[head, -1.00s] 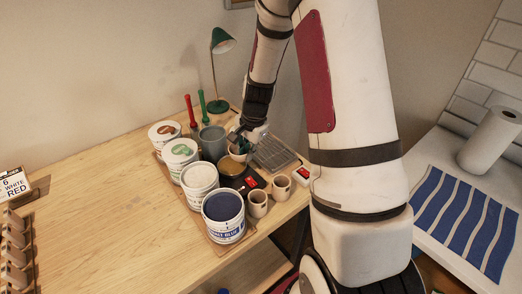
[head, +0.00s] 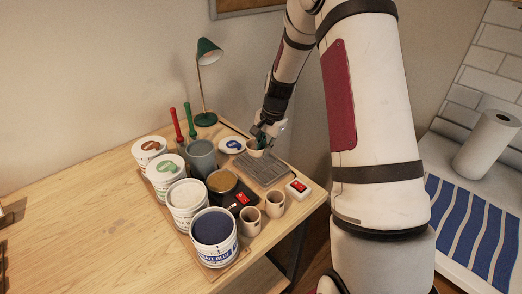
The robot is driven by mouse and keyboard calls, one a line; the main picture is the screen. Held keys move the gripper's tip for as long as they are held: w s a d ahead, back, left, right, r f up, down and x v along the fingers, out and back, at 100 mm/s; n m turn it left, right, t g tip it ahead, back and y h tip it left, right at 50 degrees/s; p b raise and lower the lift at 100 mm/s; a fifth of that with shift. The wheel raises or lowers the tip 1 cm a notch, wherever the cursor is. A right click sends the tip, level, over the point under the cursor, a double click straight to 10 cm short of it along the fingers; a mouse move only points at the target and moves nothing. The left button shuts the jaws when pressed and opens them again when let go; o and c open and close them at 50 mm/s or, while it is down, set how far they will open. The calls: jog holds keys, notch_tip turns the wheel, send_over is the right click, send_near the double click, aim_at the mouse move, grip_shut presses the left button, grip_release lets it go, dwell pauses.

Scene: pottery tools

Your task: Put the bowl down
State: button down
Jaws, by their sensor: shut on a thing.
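My gripper (head: 263,136) is shut on a small pale bowl (head: 255,151), gripping it near its rim. The bowl is at the far left corner of a flat grey ribbed tray (head: 268,172) on the wooden table. It looks roughly upright. I cannot tell whether it touches the tray or hangs just above it. The fingertips are small and partly hidden by the gripper body.
A white and blue round lid (head: 232,145) lies just left of the bowl. The left tabletop (head: 95,215) is clear.

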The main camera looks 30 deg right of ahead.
jog(key=w, duration=0.3)
jog(key=shift+w+d+f, duration=0.2)
jog(key=shift+w+d, duration=0.1)
jog(key=shift+d, duration=0.05)
jog(key=shift+s+p+x, duration=0.1)
jog(key=shift+p+x, duration=0.2)
jog(key=shift+x, duration=0.55)
jog(key=shift+s+p+x, duration=0.15)
jog(key=shift+p+x, duration=0.1)
jog(key=shift+x, duration=0.65)
jog(key=shift+d+f, duration=0.15)
jog(key=c, duration=1.6)
grip_release()
jog(key=shift+c, duration=0.2)
